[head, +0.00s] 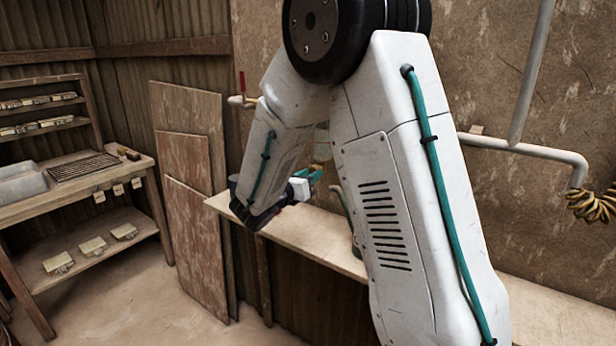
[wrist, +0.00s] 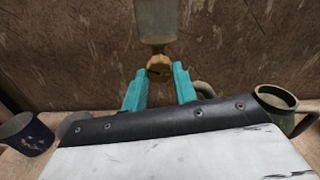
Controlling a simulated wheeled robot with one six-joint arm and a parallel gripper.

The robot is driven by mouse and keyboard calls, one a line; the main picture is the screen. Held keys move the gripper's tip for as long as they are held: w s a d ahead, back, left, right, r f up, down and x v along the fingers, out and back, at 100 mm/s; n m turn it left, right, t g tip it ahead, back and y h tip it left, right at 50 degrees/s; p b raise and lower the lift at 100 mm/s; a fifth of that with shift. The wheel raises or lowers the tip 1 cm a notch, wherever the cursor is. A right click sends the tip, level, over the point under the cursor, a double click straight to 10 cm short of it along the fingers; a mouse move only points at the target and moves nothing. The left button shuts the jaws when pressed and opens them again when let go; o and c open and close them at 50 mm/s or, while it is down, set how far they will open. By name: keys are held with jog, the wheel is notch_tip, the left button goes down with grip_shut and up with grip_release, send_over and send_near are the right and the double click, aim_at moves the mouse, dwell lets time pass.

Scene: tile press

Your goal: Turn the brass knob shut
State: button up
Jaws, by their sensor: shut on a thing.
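The brass knob (wrist: 159,68) sits below a pale upright cylinder (wrist: 157,20) in the wrist view. My gripper (wrist: 160,78) has its teal fingers on either side of the knob and is shut on it. The knob's lower part is hidden between the fingers. In the head view my gripper (head: 310,174) shows above the wall bench, partly behind my arm. My arm hides most of the knob's surroundings there.
A dark blue cup (wrist: 27,134) stands at the left and a green pot (wrist: 276,108) at the right, both close to my gripper. The bench (head: 300,232) runs along the wall. A white pipe (head: 530,150) and wooden boards (head: 190,180) flank my arm.

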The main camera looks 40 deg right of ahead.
jog(key=shift+d+m, duration=0.15)
jog(key=shift+m, duration=1.25)
jog(key=m, duration=0.3)
jog(key=shift+m, duration=0.3)
jog(key=m, duration=0.6)
jog(key=shift+m, duration=0.3)
jog(key=o, duration=1)
jog(key=shift+d, duration=0.1)
jog(key=shift+c, duration=0.2)
jog(key=shift+a, duration=0.2)
jog(key=v, duration=0.7)
jog(key=shift+s+a, duration=0.15)
jog(key=shift+a, duration=0.15)
